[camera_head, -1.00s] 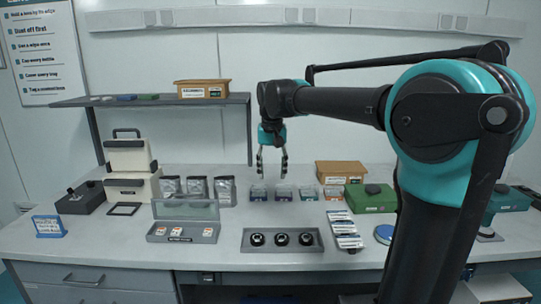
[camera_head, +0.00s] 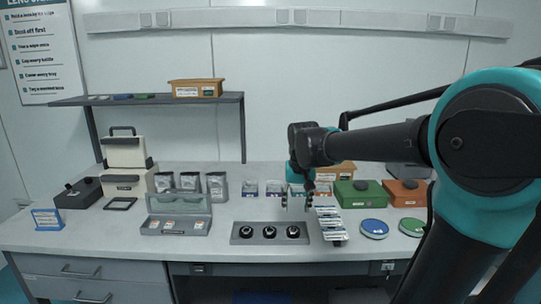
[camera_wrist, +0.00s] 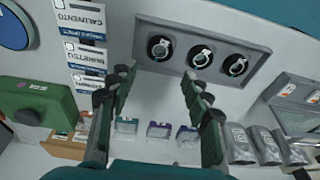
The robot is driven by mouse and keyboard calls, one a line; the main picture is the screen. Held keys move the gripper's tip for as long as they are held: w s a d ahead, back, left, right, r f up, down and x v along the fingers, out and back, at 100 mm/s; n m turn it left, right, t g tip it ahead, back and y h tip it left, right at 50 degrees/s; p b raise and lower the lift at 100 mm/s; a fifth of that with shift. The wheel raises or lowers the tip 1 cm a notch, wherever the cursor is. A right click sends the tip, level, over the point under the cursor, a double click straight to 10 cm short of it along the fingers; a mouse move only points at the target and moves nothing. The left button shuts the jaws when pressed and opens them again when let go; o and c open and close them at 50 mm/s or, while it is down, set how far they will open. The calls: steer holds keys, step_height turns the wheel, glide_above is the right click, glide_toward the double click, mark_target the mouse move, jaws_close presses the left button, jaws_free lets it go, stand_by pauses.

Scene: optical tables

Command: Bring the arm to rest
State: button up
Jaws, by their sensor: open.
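My gripper (camera_head: 297,203) is open and empty in the head view, above the table behind the right end of a grey tray (camera_head: 240,241). The tray holds three round black items. In the wrist view my gripper (camera_wrist: 162,85) shows its two fingers spread, with nothing between them but the table top. The tray (camera_wrist: 146,40) lies beyond the fingertips in that view. My arm reaches in from the right in the head view and hides part of a cardboard box (camera_head: 344,168) behind it.
White labelled packets (camera_head: 330,226) lie close to my gripper's right. An open grey case (camera_head: 180,205) and silver pouches (camera_head: 216,186) stand left. The shelf (camera_head: 150,100) is at back left.

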steer(key=shift+t, duration=0.5)
steer(key=s+d+f, duration=0.2)
steer(key=f, duration=0.1)
steer(key=s+d+f, duration=0.2)
steer(key=s+f, duration=0.1)
steer(key=s+d+f, duration=0.3)
steer(key=f, duration=0.1)
steer(key=s+d+f, duration=0.3)
steer(key=s+f, duration=0.5)
steer(key=shift+s+d+t, duration=0.35)
steer(key=shift+s+t, duration=0.05)
steer(key=shift+r, duration=0.1)
